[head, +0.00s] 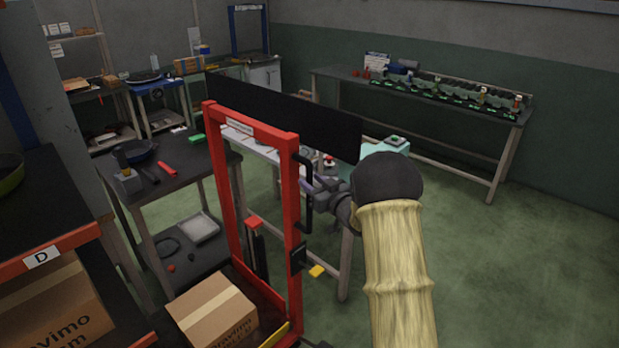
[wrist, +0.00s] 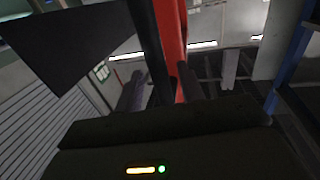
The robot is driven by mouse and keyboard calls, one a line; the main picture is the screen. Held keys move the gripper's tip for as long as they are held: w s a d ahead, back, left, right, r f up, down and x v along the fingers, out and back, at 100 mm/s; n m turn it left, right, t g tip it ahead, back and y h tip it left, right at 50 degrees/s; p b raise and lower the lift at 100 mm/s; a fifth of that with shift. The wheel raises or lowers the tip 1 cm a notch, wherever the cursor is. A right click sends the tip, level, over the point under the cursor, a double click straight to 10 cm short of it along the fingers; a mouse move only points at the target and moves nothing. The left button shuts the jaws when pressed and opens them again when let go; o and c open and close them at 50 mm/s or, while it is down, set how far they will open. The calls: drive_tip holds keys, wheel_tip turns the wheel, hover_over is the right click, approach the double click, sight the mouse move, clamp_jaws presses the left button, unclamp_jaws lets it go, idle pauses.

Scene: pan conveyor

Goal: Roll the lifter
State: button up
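The lifter is a red upright frame (head: 292,235) with a cardboard box (head: 212,308) low between its posts. A black vertical handle (head: 306,190) is fixed to its right post. My gripper (head: 318,187) is at this handle, reaching in from the right. In the wrist view, my gripper's two fingers (wrist: 160,88) stand apart, with the black handle (wrist: 150,45) and the red post (wrist: 172,40) showing between them. I cannot tell whether the fingers press on the handle or only stand around it.
A dark workbench (head: 185,160) with a pan stands left of the lifter. A rack (head: 60,252) marked D is at the near left. A long table (head: 440,95) runs along the back wall. The green floor (head: 520,260) on the right is clear.

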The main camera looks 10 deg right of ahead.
drive_tip(key=shift+x, duration=1.05)
drive_tip(key=shift+c, duration=0.5)
clamp_jaws()
